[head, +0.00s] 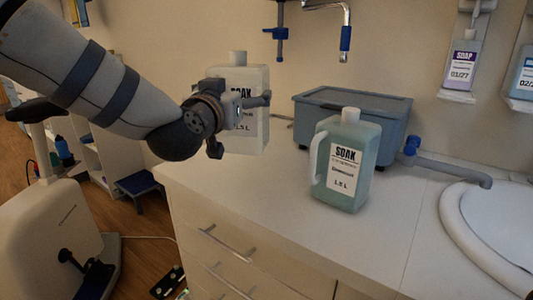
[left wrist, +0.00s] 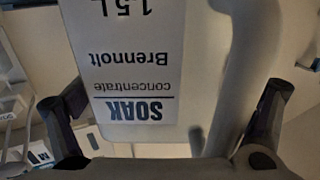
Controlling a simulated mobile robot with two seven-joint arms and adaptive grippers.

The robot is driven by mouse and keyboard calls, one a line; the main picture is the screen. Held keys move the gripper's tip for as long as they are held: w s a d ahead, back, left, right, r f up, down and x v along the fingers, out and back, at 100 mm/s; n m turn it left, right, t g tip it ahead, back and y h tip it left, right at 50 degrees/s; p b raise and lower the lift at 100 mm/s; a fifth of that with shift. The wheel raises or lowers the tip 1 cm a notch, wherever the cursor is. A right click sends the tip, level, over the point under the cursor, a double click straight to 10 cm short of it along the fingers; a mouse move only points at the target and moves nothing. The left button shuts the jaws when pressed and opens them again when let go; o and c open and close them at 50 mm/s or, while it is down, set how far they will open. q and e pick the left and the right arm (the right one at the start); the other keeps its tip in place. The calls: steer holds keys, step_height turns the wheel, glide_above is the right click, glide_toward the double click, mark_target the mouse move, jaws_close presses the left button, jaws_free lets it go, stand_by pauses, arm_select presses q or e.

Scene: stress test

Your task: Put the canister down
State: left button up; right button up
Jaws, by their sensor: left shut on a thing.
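A white canister (head: 252,82) with a SOAK label hangs upright in my left gripper (head: 241,123), over the left end of the counter (head: 260,196) in the head view. Its fingers are closed around the canister's body and partly cover the label. In the left wrist view the canister (left wrist: 185,75) fills the middle, label upside down, with a finger on each side. I cannot tell whether its base touches the counter. My right gripper is not in view.
A second, greenish SOAK canister (head: 347,165) stands on the counter. Behind it is a lidded blue-grey box (head: 330,106). A tap (head: 455,172) and white basin (head: 468,240) are at the right. The counter's front left is clear.

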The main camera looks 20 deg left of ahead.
mark_target(254, 147)
arm_select(q)
steer(key=w+d+f+b, duration=0.2)
steer(key=w+d+f, duration=0.2)
steer(key=f, duration=0.5)
steer(key=shift+w+f, duration=0.4)
steer(key=shift+w, duration=0.85)
steer(key=o, duration=0.9)
steer(key=shift+f, duration=0.2)
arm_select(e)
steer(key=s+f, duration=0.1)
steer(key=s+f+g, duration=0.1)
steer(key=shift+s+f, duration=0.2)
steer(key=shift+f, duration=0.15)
arm_select(q)
steer(key=s, duration=0.6)
steer(key=s+p, duration=0.1)
steer(key=s, duration=0.5)
steer(key=shift+d+r, duration=0.2)
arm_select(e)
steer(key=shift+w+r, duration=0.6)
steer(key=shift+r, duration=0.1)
